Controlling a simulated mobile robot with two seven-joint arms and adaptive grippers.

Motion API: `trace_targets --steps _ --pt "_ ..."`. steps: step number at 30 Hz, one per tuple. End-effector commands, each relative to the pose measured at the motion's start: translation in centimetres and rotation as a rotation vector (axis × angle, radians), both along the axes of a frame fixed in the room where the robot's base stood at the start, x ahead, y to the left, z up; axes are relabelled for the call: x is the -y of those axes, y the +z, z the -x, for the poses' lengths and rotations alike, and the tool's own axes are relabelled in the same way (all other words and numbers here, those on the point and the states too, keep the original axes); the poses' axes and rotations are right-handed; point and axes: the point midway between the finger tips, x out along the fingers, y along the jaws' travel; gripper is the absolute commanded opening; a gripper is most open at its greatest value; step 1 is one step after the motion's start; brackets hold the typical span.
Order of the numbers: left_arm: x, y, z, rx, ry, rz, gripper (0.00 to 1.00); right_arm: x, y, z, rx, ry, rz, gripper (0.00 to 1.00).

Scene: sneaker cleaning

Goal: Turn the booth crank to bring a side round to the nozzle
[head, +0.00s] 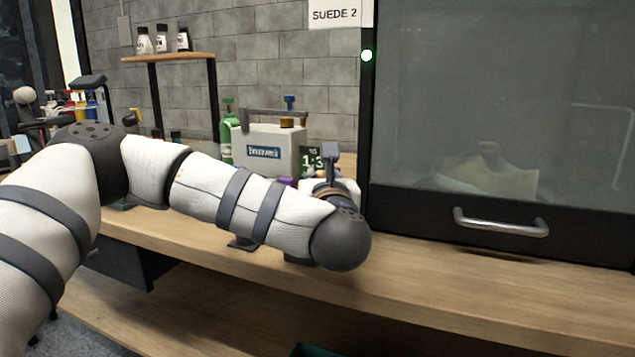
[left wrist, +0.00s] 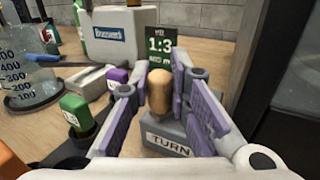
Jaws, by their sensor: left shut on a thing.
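The crank's tan wooden knob (left wrist: 160,92) stands upright in the left wrist view, above a grey base marked TURN (left wrist: 168,145). My left gripper (left wrist: 159,72) has its purple-padded fingers on either side of the knob and is shut on it. In the head view my left arm hides most of the crank. The booth (head: 490,90) stands at the right with its glass front down. A pale sneaker (head: 490,172) shows dimly behind the glass; which side faces the nozzle cannot be told. The nozzle is not visible. My right gripper is not in view.
A white caddy (head: 268,150) and a green bottle (head: 227,125) stand behind my left arm. The booth frame (left wrist: 262,70) rises close on the right.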

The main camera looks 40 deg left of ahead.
Motion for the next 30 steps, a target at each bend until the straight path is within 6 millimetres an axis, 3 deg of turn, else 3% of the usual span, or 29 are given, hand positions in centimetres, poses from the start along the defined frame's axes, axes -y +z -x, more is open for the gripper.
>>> trace_targets --steps 15,30 --pt "1.6 -0.2 -0.2 -0.003 0.295 0.000 0.00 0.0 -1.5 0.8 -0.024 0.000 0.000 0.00" --pt "1.7 0.0 -0.2 0.000 0.343 0.000 0.00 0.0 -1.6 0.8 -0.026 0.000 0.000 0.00"
